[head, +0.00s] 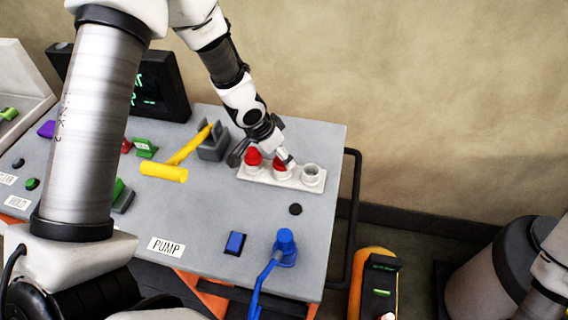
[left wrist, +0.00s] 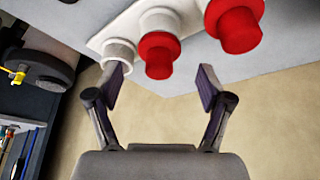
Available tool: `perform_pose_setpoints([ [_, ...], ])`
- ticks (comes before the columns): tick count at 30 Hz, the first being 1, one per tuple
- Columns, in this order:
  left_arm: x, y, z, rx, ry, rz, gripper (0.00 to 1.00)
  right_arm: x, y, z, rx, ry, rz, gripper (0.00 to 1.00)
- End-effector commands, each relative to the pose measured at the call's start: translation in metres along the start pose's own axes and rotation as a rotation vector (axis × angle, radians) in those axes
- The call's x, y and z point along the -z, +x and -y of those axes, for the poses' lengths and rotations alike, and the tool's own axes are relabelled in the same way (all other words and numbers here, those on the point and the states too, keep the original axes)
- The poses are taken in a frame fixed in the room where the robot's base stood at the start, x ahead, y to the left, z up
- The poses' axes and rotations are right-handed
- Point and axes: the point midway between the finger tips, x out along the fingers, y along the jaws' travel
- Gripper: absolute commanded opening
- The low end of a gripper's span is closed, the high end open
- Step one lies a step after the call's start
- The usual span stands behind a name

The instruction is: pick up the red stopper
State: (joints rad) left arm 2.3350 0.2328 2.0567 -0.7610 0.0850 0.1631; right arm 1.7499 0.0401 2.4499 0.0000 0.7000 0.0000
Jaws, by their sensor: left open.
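A white holder (head: 262,178) on the grey console has three round sockets in a row. Two red stoppers stand in it: the left one (head: 253,157) and the middle one (head: 278,166), partly hidden by my gripper. The right socket (head: 312,174) is empty. My left gripper (head: 277,153) is open over the holder. In the left wrist view, my left gripper's fingertips (left wrist: 162,80) lie on either side of the middle red stopper (left wrist: 158,56), with gaps on both sides. The other red stopper (left wrist: 238,30) lies beyond the right finger. My right gripper is not in view.
A yellow lever (head: 168,171) is left of the holder. A black knob (head: 295,210), a blue switch (head: 235,243) and a blue handle (head: 286,245) are in front of it. A black rail (head: 350,200) borders the console's right edge.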

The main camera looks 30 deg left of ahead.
Motion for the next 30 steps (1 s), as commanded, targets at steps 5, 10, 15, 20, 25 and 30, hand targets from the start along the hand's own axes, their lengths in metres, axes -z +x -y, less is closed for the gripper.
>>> perform_pose_setpoints([
  [5,0.001,0.026,-0.002,0.0,0.001,0.004,0.79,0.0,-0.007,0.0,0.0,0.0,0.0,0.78],
  [10,0.002,0.051,-0.002,0.0,0.001,0.0,0.79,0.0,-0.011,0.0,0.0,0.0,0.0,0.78],
  [15,0.002,0.054,-0.002,-0.001,0.0,-0.001,0.79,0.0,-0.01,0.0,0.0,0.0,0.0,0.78],
  [20,0.001,0.053,-0.002,0.0,0.0,-0.001,0.37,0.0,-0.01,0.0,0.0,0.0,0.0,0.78],
  [25,0.001,0.053,-0.002,0.0,0.0,-0.001,0.15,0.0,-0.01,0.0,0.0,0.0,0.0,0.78],
  [30,0.002,0.053,-0.002,0.0,0.0,-0.001,0.15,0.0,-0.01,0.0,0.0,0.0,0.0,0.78],
])
